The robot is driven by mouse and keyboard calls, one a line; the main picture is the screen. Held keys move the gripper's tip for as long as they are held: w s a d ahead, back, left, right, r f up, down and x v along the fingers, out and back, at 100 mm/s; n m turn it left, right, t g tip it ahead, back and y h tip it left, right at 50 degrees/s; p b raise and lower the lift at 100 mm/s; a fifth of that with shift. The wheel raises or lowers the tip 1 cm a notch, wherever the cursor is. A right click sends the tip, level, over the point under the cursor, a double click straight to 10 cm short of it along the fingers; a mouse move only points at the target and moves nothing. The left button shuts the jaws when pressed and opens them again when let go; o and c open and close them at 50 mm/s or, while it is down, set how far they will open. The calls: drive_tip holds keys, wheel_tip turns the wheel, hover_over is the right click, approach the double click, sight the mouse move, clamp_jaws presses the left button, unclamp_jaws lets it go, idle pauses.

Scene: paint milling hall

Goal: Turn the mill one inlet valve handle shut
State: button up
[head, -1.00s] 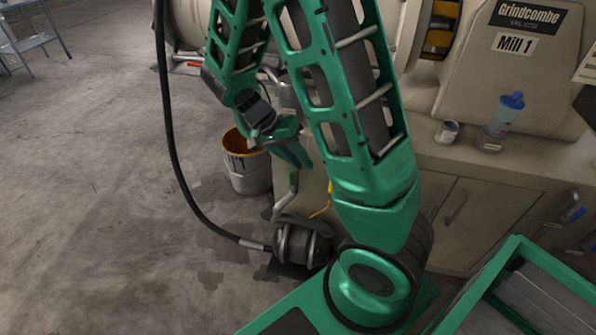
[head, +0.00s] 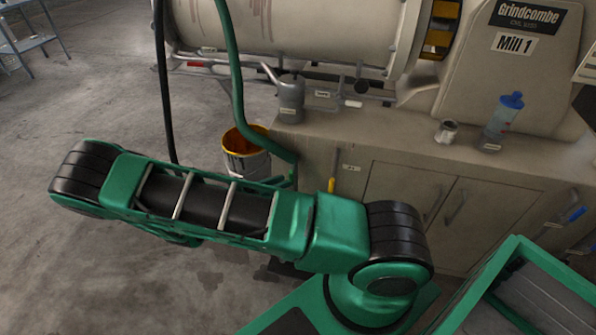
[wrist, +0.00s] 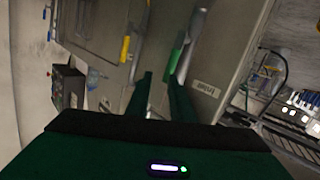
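In the wrist view my gripper (wrist: 159,78) has its two dark green fingers apart, with nothing between them. A silver lever with a green grip (wrist: 177,54) lies just beyond the right fingertip; I cannot tell if they touch. A yellow handle (wrist: 125,48) is beyond the left finger, and it also shows in the head view (head: 332,186) against the cabinet's left side. In the head view my arm hides the gripper, the green-gripped lever and the valve body.
The mill (head: 290,30) stands above a cabinet (head: 400,190). A grey can (head: 290,98), a cup (head: 446,132) and a blue-capped bottle (head: 500,122) are on top. An orange-rimmed bucket (head: 240,158) stands on the floor. A green hose (head: 238,95) and a black hose (head: 164,90) hang down.

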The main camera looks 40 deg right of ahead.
sight(292, 179)
drive_tip(key=shift+t+h, duration=0.9)
drive_tip(key=d, duration=0.3)
drive_tip(key=w+d+f, duration=0.1)
drive_tip(key=d, duration=0.6)
drive_tip(key=shift+w+f, duration=0.15)
drive_tip(key=shift+w, duration=0.25)
drive_tip(key=shift+c, duration=0.4)
